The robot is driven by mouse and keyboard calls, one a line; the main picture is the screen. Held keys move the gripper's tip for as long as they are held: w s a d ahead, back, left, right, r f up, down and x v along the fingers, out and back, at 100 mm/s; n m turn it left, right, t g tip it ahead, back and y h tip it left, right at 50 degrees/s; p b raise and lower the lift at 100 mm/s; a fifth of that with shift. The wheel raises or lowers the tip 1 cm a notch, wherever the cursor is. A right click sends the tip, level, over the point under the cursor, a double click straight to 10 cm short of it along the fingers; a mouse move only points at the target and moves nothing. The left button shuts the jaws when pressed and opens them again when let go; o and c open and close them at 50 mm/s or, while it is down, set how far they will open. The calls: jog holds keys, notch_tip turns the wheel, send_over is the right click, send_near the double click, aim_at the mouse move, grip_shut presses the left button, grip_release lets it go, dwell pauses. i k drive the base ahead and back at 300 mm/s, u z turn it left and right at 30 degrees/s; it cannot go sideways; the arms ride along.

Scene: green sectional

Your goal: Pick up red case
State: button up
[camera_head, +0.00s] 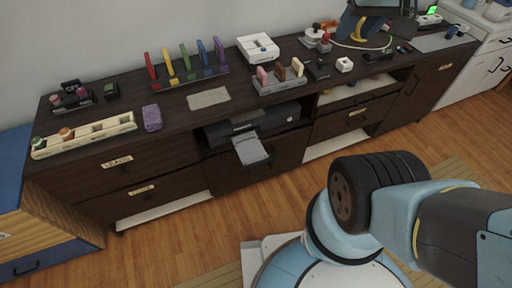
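A thin red upright case (150,66) stands at the left end of a dark rack on the long dark cabinet. Yellow, green, blue and purple upright pieces stand in a row to its right in the same rack (192,80). The red case looks free of contact with my arm. My light blue and black arm (430,215) shows at the lower right, in front of the cabinet and well away from the rack. I cannot make out my gripper's fingers in this view.
The cabinet top (120,90) also bears a long cream tray (85,136), a purple block (152,118), a grey cloth (208,98), a white device (258,48) and a second rack (278,84) with pink, brown and tan pieces. A grey tray (250,150) juts from the cabinet front.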

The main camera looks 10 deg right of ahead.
aim_at(152, 71)
jog(key=u, duration=0.45)
jog(key=k, duration=1.15)
jog(key=u, duration=1.1)
jog(key=i, duration=2.1)
jog(key=z, duration=1.15)
jog(key=i, duration=0.3)
jog(key=z, duration=0.15)
jog(key=k, duration=0.8)
